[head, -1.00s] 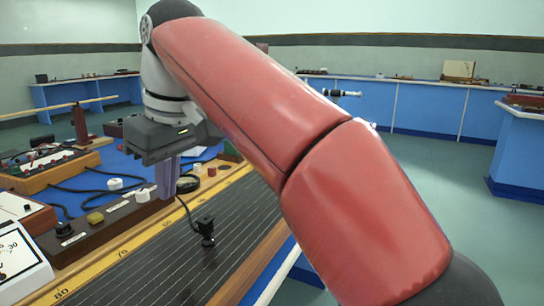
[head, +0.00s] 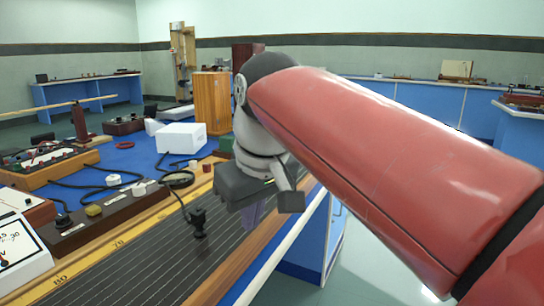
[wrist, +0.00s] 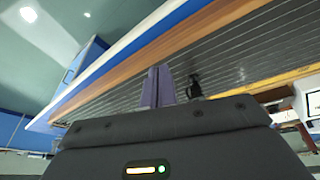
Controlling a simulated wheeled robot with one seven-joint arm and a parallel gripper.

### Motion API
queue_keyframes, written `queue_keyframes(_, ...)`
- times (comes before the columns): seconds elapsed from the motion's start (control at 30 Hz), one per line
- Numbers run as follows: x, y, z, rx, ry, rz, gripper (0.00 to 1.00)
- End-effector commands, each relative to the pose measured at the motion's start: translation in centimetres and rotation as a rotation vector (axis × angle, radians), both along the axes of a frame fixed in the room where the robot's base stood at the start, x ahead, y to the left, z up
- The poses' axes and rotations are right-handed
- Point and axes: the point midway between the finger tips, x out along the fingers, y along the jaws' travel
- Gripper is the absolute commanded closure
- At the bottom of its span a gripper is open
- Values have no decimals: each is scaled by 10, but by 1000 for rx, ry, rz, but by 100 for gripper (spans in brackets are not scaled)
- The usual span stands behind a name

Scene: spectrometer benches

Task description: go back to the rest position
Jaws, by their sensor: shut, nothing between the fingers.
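My gripper (head: 252,216) hangs over the right edge of the bench in the head view, pointing down. Its purple fingers are partly hidden behind the dark gripper body. In the wrist view the two fingers (wrist: 158,87) stand side by side, shut, with nothing between them. My red arm runs from the gripper to the lower right of the head view.
The bench has a black grooved board (head: 150,262) with a small black clamp (head: 198,222) left of my gripper. A white box (head: 181,138), a wooden block (head: 212,103) and a brown terminal strip (head: 100,218) stand on it. Open floor (head: 375,265) lies to the right.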

Motion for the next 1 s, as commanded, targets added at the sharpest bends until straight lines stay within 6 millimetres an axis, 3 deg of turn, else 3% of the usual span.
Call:
queue_keyframes(0.03,-7,-24,-12,5,-13,-70,100)
queue_keyframes(0.2,-36,-99,-71,39,-67,-315,100)
queue_keyframes(0.4,-80,-161,-146,86,-117,-548,100)
queue_keyframes(0.6,-105,-183,-188,114,-140,-658,100)
queue_keyframes(1.0,-108,-185,-194,118,-142,-670,100)
